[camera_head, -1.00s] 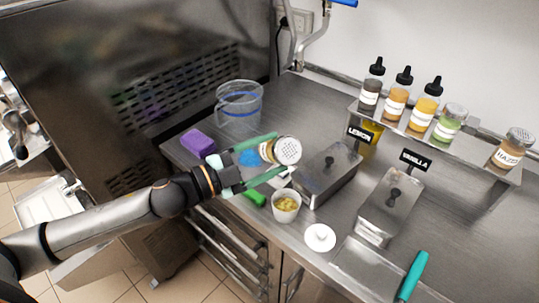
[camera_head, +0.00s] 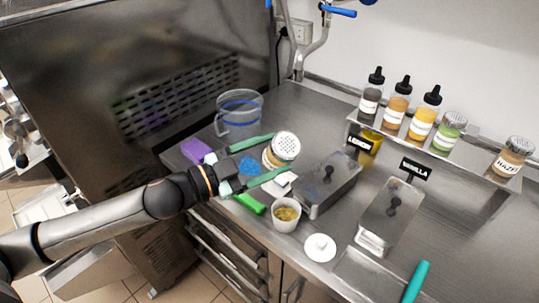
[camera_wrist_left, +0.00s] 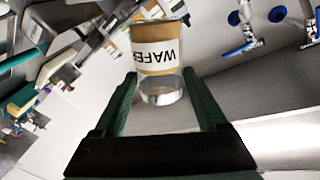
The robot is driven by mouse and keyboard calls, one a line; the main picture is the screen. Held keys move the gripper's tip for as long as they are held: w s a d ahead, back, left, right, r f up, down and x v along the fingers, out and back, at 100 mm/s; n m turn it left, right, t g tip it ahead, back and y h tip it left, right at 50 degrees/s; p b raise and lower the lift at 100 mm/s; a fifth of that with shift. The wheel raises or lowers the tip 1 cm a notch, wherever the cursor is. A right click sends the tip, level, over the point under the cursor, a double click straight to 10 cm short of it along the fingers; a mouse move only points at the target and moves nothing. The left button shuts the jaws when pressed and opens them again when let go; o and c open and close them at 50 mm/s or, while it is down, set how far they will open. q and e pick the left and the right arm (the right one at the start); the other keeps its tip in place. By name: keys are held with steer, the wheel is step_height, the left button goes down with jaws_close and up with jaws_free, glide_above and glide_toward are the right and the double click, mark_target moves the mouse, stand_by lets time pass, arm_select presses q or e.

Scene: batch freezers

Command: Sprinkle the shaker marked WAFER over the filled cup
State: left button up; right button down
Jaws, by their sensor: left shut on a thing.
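My left gripper (camera_head: 279,154) is shut on the WAFER shaker (camera_head: 271,160), a clear jar with tan contents and a perforated metal cap. The shaker leans, with its cap up and toward the head camera. In the left wrist view the shaker (camera_wrist_left: 158,58) sits between the green fingers, its WAFER label upside down. The filled cup (camera_head: 286,224) is small and white and stands on the counter in front of the shaker, apart from it. Its yellowish filling has a brownish top. My right gripper is not in view.
Lidded metal tubs (camera_head: 328,184) stand right of the shaker, near LEMON and VANILLA signs. A white lid (camera_head: 320,247) lies right of the cup. A clear pitcher (camera_head: 239,113), purple sponge (camera_head: 195,150) and green item (camera_head: 250,203) are nearby. Bottles and shakers line the raised shelf (camera_head: 400,141).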

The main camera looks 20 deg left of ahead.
arm_select(q)
step_height(320, 180, up, 2)
steer(key=n, duration=0.6)
